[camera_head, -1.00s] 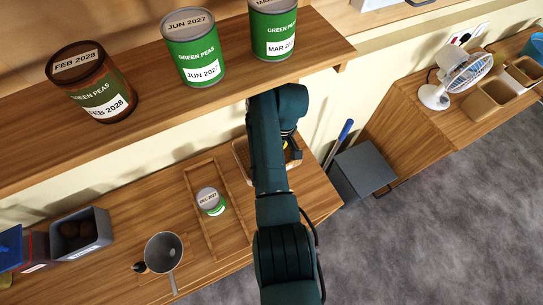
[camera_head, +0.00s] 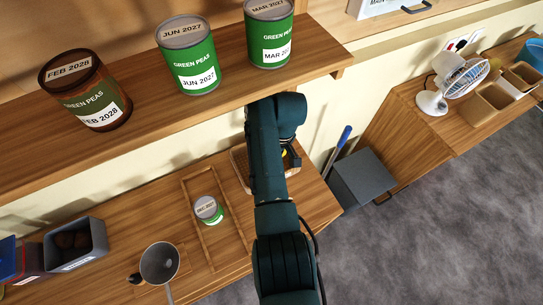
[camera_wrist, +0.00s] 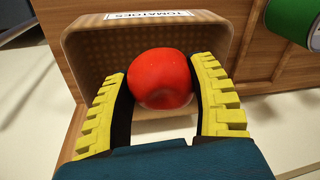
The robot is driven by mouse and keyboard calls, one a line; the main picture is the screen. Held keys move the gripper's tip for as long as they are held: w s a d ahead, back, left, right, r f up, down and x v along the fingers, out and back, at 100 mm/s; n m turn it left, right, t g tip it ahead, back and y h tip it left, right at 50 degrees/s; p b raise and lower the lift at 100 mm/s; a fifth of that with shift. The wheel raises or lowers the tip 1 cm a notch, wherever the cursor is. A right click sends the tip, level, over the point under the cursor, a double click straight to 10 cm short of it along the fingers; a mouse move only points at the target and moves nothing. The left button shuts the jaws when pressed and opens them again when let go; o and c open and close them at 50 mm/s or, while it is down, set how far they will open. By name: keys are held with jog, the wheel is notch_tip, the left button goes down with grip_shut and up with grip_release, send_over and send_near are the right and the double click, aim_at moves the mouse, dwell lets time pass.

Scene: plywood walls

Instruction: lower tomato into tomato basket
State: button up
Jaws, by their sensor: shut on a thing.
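The red tomato (camera_wrist: 160,79) is between the two yellow fingers of my gripper (camera_wrist: 162,72) in the wrist view, and the gripper is shut on it. The tomato basket (camera_wrist: 76,50) is a brown, rounded box with a dotted inside and a white TOMATOES label (camera_wrist: 148,15) on its rim. The tomato shows against the basket's opening; I cannot tell whether it touches the bottom. In the head view the basket (camera_head: 239,167) is mostly hidden behind my arm, and only a bit of yellow finger shows.
A green can (camera_head: 208,209) stands in a wooden tray (camera_head: 190,195) left of the basket; a green can (camera_wrist: 292,20) also shows in the wrist view. A saucepan (camera_head: 160,262) and grey bin (camera_head: 75,245) are further left. A shelf (camera_head: 150,125) with cans runs above.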

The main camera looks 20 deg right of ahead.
jog(key=shift+f+b, duration=1.15)
jog(key=shift+f, duration=0.65)
jog(key=shift+f+b, duration=2.2)
jog(key=shift+f, duration=0.6)
dwell(0.3)
dwell(0.4)
jog(key=o, duration=0.8)
jog(key=r, duration=0.4)
jog(key=d+r, duration=0.1)
jog(key=r, duration=0.3)
jog(key=d+r, duration=0.1)
jog(key=r, duration=0.3)
jog(key=shift+s, duration=0.15)
